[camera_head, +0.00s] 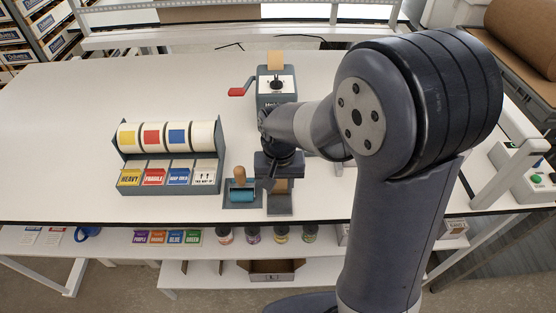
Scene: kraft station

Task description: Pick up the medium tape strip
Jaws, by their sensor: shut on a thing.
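My gripper (279,178) points down over the front of the table, right of a small roller. A tan tape strip (281,186) shows just below it, at a grey holder (280,208). The gripper is shut on this strip; the fingers are small and partly hidden by the wrist. I cannot tell whether the strip is clear of the holder. Another tan piece (276,57) sticks up at the back of the grey dispenser (277,96) with a red crank.
A label rack (170,190) with several coloured rolls and cards stands at the left. The roller with a teal barrel (242,196) sits close beside my gripper. A control box with a green button (535,180) is at the right. The left tabletop (60,120) is clear.

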